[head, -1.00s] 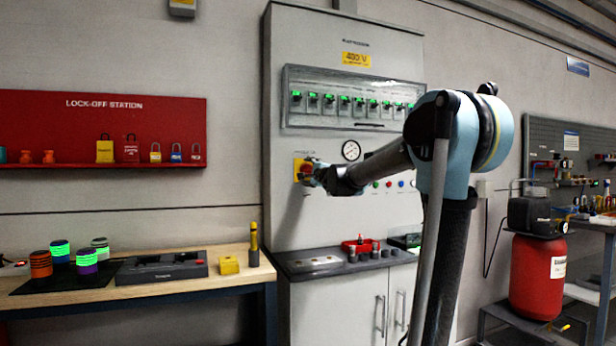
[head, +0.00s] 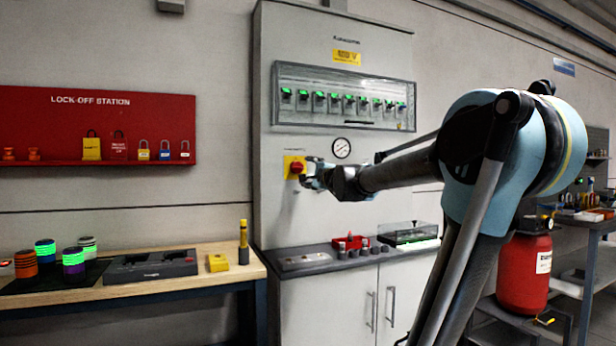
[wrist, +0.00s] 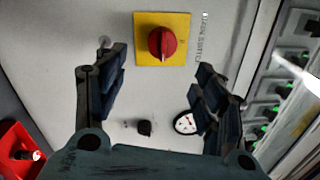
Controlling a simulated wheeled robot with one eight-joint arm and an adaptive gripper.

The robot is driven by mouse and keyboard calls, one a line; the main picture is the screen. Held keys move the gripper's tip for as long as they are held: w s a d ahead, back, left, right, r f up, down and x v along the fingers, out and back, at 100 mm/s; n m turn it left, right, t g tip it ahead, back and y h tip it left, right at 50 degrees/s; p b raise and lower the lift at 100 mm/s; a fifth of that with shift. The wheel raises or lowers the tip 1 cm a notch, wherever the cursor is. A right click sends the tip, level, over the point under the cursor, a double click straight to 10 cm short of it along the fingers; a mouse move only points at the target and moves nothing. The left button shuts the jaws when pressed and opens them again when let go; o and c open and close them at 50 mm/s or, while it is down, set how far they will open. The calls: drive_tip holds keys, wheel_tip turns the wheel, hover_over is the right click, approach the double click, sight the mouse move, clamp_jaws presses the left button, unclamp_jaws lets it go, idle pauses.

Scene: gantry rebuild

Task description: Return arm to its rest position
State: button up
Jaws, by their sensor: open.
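My gripper (head: 308,174) is in front of the grey electrical cabinet (head: 290,215), close to a red rotary switch (head: 297,167) on a yellow plate. In the wrist view my gripper (wrist: 158,92) is open and empty, its two fingers wide apart. The red switch (wrist: 162,43) shows beyond and between the fingertips, with a visible gap and no contact. My arm reaches leftward from the right of the head view, its forearm roughly level.
A gauge (head: 341,148) and a breaker panel (head: 345,97) are on the cabinet. A ledge with a red tray (head: 350,242) juts out below my arm. A wooden bench (head: 130,289) stands left, a red tank (head: 524,272) right. Open space lies before the cabinet.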

idle(0.4)
drive_tip(key=s+a+f+n+g+y, duration=0.25)
drive_tip(key=s+f+n+g, duration=0.55)
drive_tip(key=s+f+n, duration=0.85)
drive_tip(key=s+d+f+g+h, duration=0.2)
drive_tip(key=s+d+f+h, duration=0.1)
drive_tip(key=s+d+f, duration=0.3)
drive_tip(key=s+d+f+g+h, duration=0.2)
drive_tip(key=s+d+f, duration=0.4)
drive_tip(key=s+f, duration=0.4)
drive_tip(key=s+d+f+g+h, duration=0.3)
drive_tip(key=s+f, duration=0.4)
drive_tip(key=f, duration=0.6)
drive_tip(key=d+h, duration=0.1)
drive_tip(key=d, duration=0.1)
drive_tip(key=shift+s+d+f, duration=0.4)
drive_tip(key=shift+h, duration=0.25)
